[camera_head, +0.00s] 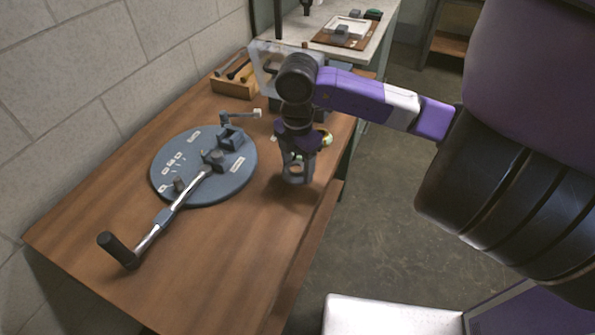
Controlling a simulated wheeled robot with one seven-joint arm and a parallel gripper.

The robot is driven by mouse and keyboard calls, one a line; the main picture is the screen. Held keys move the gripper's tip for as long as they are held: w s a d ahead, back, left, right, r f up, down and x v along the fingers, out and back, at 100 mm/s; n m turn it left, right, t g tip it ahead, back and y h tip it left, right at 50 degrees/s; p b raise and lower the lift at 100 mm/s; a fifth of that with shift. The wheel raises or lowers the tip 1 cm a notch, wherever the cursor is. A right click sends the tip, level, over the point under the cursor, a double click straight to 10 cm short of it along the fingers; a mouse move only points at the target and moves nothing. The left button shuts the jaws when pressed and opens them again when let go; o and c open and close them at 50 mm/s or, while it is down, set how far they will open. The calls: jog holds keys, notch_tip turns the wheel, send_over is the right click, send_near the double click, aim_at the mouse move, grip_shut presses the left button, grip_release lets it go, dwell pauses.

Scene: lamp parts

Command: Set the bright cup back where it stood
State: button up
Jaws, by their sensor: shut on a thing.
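My gripper (297,170) points down over the right side of the wooden table, close to its edge. It is shut on a small, pale, shiny piece (295,169), which looks like the bright cup. The fingers hide most of it, and I cannot tell whether it touches the table. A yellowish curved rim (327,138) shows just behind my wrist; I cannot tell what it belongs to. Left of my gripper lies a round blue-grey plate (242,177) with small fixtures, pale labels and a bare place around them.
A metal lever with a black handle (118,250) reaches from the plate toward the table's front left. A wooden tool box (235,85) stands at the back by the block wall. A clear panel (262,58) is behind my arm. The table's front is clear.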

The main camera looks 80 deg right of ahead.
jog(key=shift+f, duration=1.3)
jog(key=shift+f, duration=0.1)
jog(key=o, duration=1.5)
jog(key=shift+o, duration=0.2)
